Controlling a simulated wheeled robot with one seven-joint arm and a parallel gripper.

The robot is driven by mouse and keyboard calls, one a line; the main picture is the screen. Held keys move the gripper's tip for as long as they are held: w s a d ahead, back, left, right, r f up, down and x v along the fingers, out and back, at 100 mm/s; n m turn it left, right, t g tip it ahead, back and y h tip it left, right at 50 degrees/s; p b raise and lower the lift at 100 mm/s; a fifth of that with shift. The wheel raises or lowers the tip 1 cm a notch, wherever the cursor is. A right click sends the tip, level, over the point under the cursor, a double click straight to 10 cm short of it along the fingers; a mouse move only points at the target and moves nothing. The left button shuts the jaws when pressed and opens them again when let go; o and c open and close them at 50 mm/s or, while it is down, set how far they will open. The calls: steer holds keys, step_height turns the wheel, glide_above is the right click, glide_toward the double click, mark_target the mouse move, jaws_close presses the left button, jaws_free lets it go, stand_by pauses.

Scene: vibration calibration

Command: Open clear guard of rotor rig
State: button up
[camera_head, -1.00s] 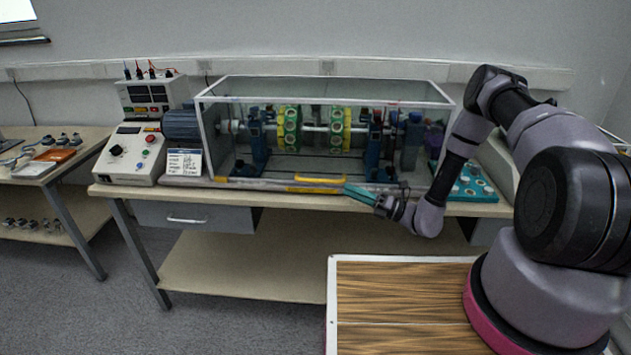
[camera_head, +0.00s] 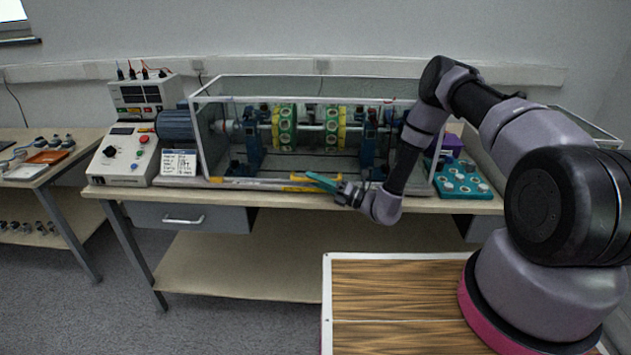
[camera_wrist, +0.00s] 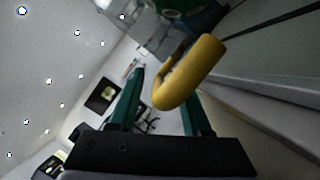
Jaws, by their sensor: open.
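The clear guard (camera_head: 318,88) is a transparent box with pale edges, closed over the rotor rig (camera_head: 285,128) on the bench. A yellow bar handle (camera_head: 299,178) sits low at its front, partly hidden by my gripper in the head view. My gripper (camera_head: 321,182), with teal fingers, is at the handle from the front right. In the wrist view the yellow handle (camera_wrist: 192,70) shows large between the fingers of my open gripper (camera_wrist: 165,92). Whether a finger touches the handle I cannot tell.
A control box (camera_head: 128,152) and a label card (camera_head: 179,163) stand left of the guard. A teal tray (camera_head: 465,193) with round pale parts and a purple block (camera_head: 450,143) lie to the right. The bench front edge (camera_head: 240,197) runs below my gripper.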

jaws_close()
stand_by(1.4)
